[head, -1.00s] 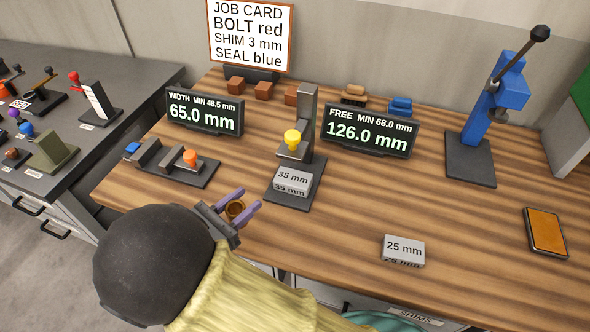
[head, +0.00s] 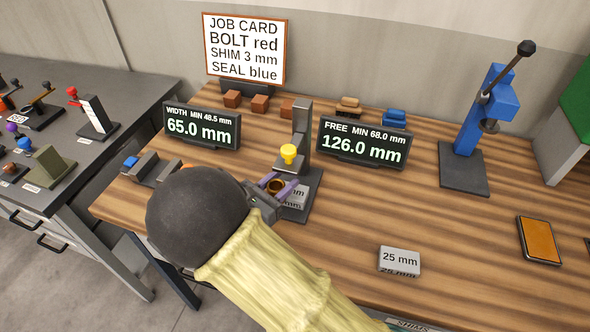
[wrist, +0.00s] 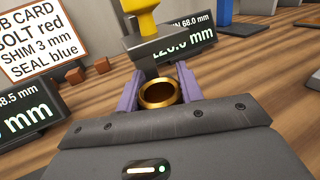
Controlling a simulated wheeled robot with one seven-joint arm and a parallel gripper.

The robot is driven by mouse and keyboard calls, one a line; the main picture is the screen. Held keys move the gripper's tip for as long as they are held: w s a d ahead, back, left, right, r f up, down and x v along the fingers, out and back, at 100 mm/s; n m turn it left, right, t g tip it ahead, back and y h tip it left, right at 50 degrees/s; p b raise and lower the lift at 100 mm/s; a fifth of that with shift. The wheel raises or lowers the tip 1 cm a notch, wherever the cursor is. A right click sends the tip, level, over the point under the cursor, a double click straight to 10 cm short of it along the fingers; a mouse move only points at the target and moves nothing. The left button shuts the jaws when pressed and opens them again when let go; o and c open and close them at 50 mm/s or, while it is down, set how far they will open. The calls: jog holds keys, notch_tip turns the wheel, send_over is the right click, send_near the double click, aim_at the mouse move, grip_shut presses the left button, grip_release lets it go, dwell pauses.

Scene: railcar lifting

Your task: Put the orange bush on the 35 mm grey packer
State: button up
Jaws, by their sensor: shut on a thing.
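The orange bush is a hollow bronze-coloured ring (head: 276,186); it also shows upright in the wrist view (wrist: 158,94). My gripper (head: 275,184) is shut on it, with one purple finger on each side. The 35 mm grey packer (head: 296,199) lies on the dark base of the height gauge, largely hidden behind my gripper. The bush overlaps the packer's left part in the head view; I cannot tell whether they touch. The packer is hidden in the wrist view.
The height gauge's jaw with its yellow knob (head: 289,153) stands just behind the bush. The FREE display (head: 362,143) reads 126.0 mm. A 25 mm packer (head: 399,260) lies to the right at the front. The table between it and the blue press (head: 480,125) is clear.

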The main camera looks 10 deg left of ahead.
jog(key=shift+w, duration=0.2)
jog(key=x, duration=0.4)
jog(key=shift+w+d+p, duration=0.2)
jog(key=shift+w+p, duration=0.05)
jog(key=shift+p, duration=0.05)
jog(key=shift+w+f, duration=0.1)
jog(key=shift+f, duration=0.1)
jog(key=shift+s+a, duration=0.15)
jog(key=shift+s, duration=0.1)
jog(key=shift+w+f, duration=0.1)
jog(key=shift+f, duration=0.1)
jog(key=o, duration=1.2)
jog(key=shift+o, duration=0.2)
